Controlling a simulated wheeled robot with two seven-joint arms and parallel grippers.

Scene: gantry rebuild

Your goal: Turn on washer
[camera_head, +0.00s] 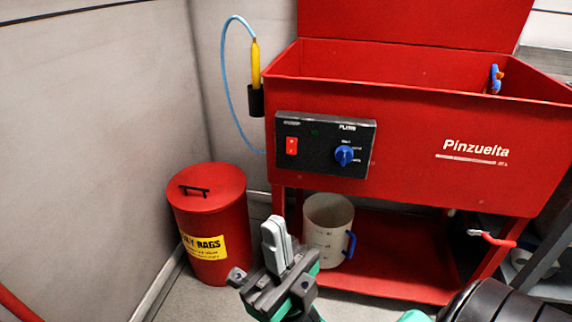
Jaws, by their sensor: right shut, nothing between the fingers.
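The red parts washer (420,155) stands on legs at the right, its lid raised. A black control panel (327,160) is on the left of its front. The panel carries a red rocker switch (291,146) and a blue knob (344,155); I cannot tell the switch's position. My right gripper (274,232) is at the lower middle of the head view, below the panel and apart from it. Its fingers are together, pointing up, with nothing between them. My left gripper does not show.
A red rag bin (208,215) stands at the left by the wall. A white jug (326,222) with a blue handle sits on the washer's lower shelf (395,265). A yellow brush (255,65) on a blue hose hangs at the washer's left side. The space before the panel is clear.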

